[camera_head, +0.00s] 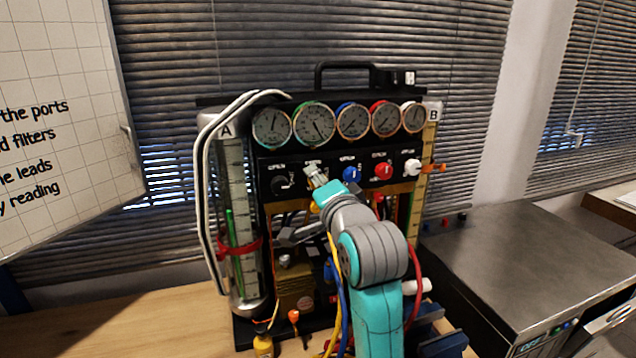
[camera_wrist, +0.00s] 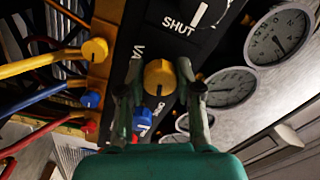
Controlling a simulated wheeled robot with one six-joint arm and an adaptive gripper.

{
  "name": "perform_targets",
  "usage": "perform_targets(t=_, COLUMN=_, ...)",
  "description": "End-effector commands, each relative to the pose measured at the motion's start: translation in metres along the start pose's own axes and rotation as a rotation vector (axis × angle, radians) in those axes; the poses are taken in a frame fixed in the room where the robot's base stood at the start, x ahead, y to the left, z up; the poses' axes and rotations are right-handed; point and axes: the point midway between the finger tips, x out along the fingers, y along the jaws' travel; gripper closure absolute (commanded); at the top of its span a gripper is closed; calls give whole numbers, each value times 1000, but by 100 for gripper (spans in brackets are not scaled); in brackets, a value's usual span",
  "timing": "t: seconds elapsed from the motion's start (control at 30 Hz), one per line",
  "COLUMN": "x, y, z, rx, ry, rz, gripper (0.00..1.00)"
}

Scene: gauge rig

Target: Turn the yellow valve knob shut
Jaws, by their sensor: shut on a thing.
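The yellow valve knob (camera_wrist: 159,77) shows in the wrist view on the black panel, with a finger of my gripper (camera_wrist: 160,72) on each side of it. My gripper is shut on the knob. In the head view my gripper (camera_head: 316,177) reaches the knob row below the second gauge from the left, and it hides the knob there. A white SHUT label (camera_wrist: 178,25) shows on the panel in the wrist view.
A black knob (camera_head: 283,184) sits left of my gripper; blue (camera_head: 351,174), red (camera_head: 383,171) and white (camera_head: 412,167) knobs sit right. Several round gauges (camera_head: 353,120) line the top. Coloured hoses (camera_wrist: 40,62) hang below the panel. A metal-topped unit (camera_head: 530,262) stands at right.

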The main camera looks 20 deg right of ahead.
Motion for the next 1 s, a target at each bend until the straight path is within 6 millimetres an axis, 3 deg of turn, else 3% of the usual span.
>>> perform_targets(t=0.43, x=0, y=0, z=0, rx=249, ry=0, rz=2, gripper=100)
perform_targets(t=1.0, x=0, y=1, z=0, rx=293, ry=0, rz=2, gripper=100)
